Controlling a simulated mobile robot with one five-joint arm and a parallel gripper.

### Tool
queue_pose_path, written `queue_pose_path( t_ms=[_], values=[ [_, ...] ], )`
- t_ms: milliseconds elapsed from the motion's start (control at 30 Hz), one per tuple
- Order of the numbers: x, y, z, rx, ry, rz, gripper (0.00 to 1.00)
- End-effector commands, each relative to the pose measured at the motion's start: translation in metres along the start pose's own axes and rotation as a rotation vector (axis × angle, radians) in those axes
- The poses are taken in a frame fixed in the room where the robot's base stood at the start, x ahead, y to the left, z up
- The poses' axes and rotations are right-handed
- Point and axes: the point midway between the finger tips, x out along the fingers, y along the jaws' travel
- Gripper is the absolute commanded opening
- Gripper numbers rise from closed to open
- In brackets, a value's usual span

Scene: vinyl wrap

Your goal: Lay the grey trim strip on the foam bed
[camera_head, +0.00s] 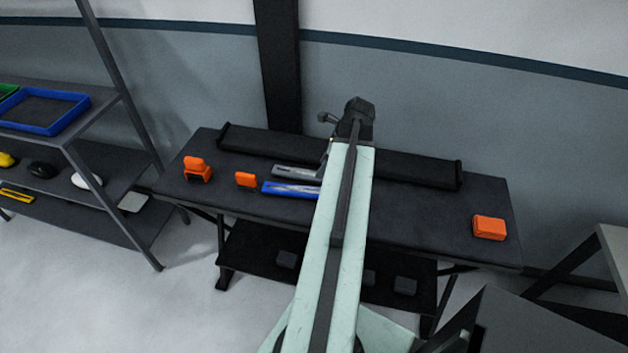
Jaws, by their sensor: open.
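The grey trim strip (294,171) lies on the dark table, left of my arm, just behind a blue strip (290,189). Its right end meets the edge of my arm in the picture, so I cannot tell how far it runs. A long black bed with raised ends (410,170), seemingly the foam bed, lies along the back of the table. My arm crosses in front of its middle. The dark end of my arm, with my gripper (345,125), is over the bed's middle. The fingers are mostly hidden by the arm; my gripper is open, and I see nothing held.
Two orange items (197,169) (245,180) stand on the table's left part, and an orange block (489,228) lies at its right end. A shelf rack with a blue tray (40,110) stands left. The table between my arm and the orange block is clear.

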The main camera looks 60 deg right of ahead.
Motion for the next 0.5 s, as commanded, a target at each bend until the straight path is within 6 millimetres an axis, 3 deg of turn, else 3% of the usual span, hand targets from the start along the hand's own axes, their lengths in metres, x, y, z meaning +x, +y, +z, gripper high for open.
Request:
queue_pose_path(
  t_ms=[233, 500],
  values=[
    [0.047, 0.002, 0.001, -0.003, 0.000, 0.001, 0.51],
    [0.046, 0.002, 0.004, -0.003, 0.000, 0.001, 0.48]
  ],
)
